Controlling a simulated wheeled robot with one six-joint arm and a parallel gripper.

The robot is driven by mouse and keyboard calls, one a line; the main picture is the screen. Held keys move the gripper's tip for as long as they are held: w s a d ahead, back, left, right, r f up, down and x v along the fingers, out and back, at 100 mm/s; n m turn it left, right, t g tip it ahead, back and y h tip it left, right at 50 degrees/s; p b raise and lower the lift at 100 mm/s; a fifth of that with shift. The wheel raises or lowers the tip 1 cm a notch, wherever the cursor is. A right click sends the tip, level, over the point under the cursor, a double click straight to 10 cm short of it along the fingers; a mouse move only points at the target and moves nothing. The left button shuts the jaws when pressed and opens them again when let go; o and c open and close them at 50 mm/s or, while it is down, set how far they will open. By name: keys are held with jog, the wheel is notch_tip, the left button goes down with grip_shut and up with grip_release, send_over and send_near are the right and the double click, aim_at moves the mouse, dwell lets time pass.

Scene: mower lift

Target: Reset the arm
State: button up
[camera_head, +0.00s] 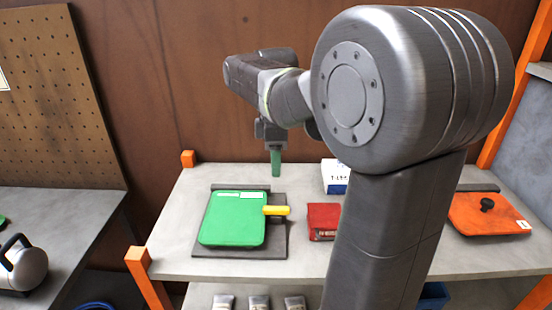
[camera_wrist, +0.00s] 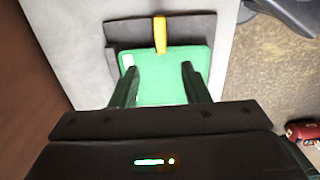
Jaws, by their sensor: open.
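My gripper (camera_head: 276,165) is held above the back edge of the grey shelf, pointing down. In the wrist view my gripper (camera_wrist: 158,80) shows two fingers spread apart with nothing between them. Below and in front of it lies a green panel (camera_head: 231,222) with a yellow handle (camera_head: 277,210) at its right side, on a dark plate (camera_head: 270,250). The wrist view also shows the green panel (camera_wrist: 168,65) and the yellow handle (camera_wrist: 160,35) below the fingers, apart from them. My arm hides part of the shelf.
A red box (camera_head: 323,220) and a white and blue box (camera_head: 334,178) stand right of the panel. An orange plate with a black knob (camera_head: 487,214) lies at the far right. Orange posts (camera_head: 138,262) edge the shelf. A brown wall (camera_head: 200,120) stands behind. Several tubes (camera_head: 258,302) are below.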

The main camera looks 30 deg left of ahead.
aim_at(276, 208)
dwell(0.3)
notch_tip(276, 208, down, 14)
jog(key=shift+f, duration=0.1)
dwell(0.5)
jog(key=shift+r, duration=0.25)
